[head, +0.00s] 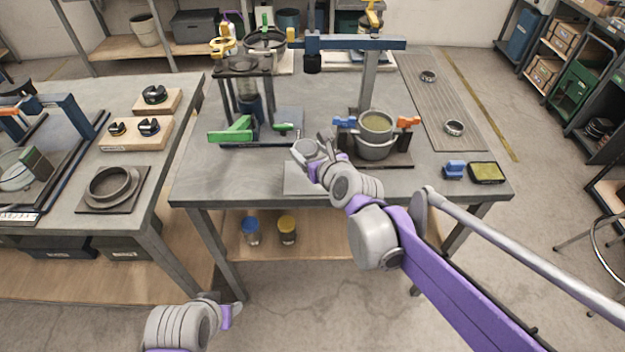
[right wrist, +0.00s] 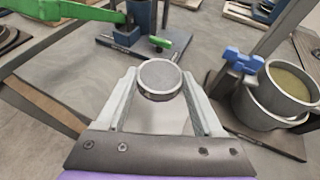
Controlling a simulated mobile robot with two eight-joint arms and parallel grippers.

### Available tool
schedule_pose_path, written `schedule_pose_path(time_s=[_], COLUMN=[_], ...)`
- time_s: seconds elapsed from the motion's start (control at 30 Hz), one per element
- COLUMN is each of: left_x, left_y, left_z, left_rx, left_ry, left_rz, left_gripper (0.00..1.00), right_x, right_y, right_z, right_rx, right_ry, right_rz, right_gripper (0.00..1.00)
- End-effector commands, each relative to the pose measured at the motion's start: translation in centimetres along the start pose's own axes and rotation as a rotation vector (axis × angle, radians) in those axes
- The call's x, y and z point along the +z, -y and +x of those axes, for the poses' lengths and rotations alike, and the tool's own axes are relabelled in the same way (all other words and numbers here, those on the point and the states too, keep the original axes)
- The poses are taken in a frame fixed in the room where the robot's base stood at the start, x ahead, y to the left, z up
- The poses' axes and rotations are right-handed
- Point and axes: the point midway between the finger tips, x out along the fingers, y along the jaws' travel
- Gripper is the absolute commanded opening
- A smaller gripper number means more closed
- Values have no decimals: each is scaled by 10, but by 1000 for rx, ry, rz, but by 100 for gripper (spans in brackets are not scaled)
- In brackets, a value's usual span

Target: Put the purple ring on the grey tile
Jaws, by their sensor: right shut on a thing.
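In the head view my right gripper (head: 325,143) is over the front middle of the table, and the held piece is hard to make out there. A flat light-grey tile (head: 299,180) lies at the table's front edge, partly hidden by my right arm. Part of it shows beneath the fingers in the right wrist view (right wrist: 172,122). My left gripper (head: 234,310) is low, in front of the tables; its jaw opening is unclear.
A pot (head: 375,138) with blue and orange clamps stands just right of the right gripper. A green-handled fixture (head: 230,134) stands to the left. Two small rings (head: 428,76) (head: 454,128) lie on the ribbed mat (head: 440,100). A blue block (head: 454,169) sits near the right front corner.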

Motion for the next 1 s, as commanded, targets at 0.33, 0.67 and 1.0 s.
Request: schedule_pose_path(time_s=[0.33,0.67,1.0], left_x=[4,8,9], left_y=[0,0,0], left_z=[8,14,17], left_rx=[0,0,0], left_ry=[3,5,6], left_rz=[0,0,0], left_gripper=[50,50,50], right_x=[-47,-80,-84], right_y=[0,0,0], right_z=[20,33,34], right_rx=[0,0,0], right_ry=[0,0,0], right_rz=[0,0,0], right_gripper=[0,0,0])
